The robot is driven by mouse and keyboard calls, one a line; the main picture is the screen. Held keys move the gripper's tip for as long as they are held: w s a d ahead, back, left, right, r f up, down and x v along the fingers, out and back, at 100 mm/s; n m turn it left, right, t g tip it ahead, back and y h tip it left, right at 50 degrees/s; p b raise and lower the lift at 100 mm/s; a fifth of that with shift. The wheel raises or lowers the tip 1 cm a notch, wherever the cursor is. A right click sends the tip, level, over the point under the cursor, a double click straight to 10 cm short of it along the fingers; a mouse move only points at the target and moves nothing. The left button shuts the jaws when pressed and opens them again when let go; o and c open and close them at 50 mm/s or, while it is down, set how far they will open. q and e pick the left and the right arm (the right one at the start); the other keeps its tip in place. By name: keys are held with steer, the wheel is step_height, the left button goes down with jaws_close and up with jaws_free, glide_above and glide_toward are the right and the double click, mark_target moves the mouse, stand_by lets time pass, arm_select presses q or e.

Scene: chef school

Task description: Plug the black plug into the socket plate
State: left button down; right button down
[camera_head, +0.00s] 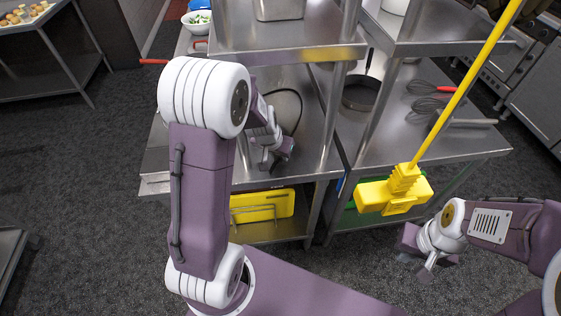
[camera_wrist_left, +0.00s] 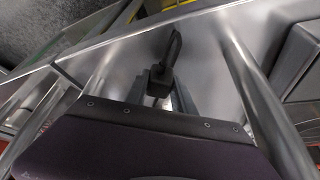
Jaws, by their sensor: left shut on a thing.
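My left gripper (camera_head: 272,158) is over the steel worktop between the shelf posts. In the left wrist view it is shut on the black plug (camera_wrist_left: 160,80), and the plug's dark cable (camera_wrist_left: 173,48) rises away from it. The black cable (camera_head: 296,101) also shows in the head view as a loop behind the gripper, where the plug itself is hard to make out. I cannot make out the socket plate in either view. My right gripper (camera_head: 430,264) hangs over the floor at the lower right, away from the worktop, and its finger opening is unclear.
Steel posts and an upper shelf (camera_head: 232,40) stand close around my left arm. A dark pan (camera_head: 362,93) and whisks (camera_head: 428,105) lie on the worktop to the right. A yellow mop-like tool (camera_head: 395,193) stands before the right table. Dark floor is open at left.

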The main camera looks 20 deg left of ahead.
arm_select(q)
steer(key=shift+w+a+f+b, duration=0.2)
steer(key=shift+w+a+f, duration=0.25)
steer(key=shift+w, duration=0.35)
steer(key=shift+w+a+f+b, duration=0.25)
steer(key=shift+w+a, duration=0.35)
steer(key=shift+w, duration=0.15)
steer(key=shift+w+a+f+b, duration=0.25)
steer(key=shift+w+a, duration=0.25)
steer(key=shift+w, duration=0.3)
steer(key=c, duration=1)
jaws_free()
steer(key=shift+o, duration=0.2)
step_height(320, 180, up, 4)
steer(key=shift+w+f+p, duration=0.1)
steer(key=shift+f+p, duration=0.05)
steer(key=shift+p, duration=0.15)
steer(key=s+d+r, duration=0.1)
steer(key=d+r, duration=0.6)
steer(key=d, duration=0.4)
steer(key=shift+d+r, duration=0.15)
steer(key=shift+d, duration=0.2)
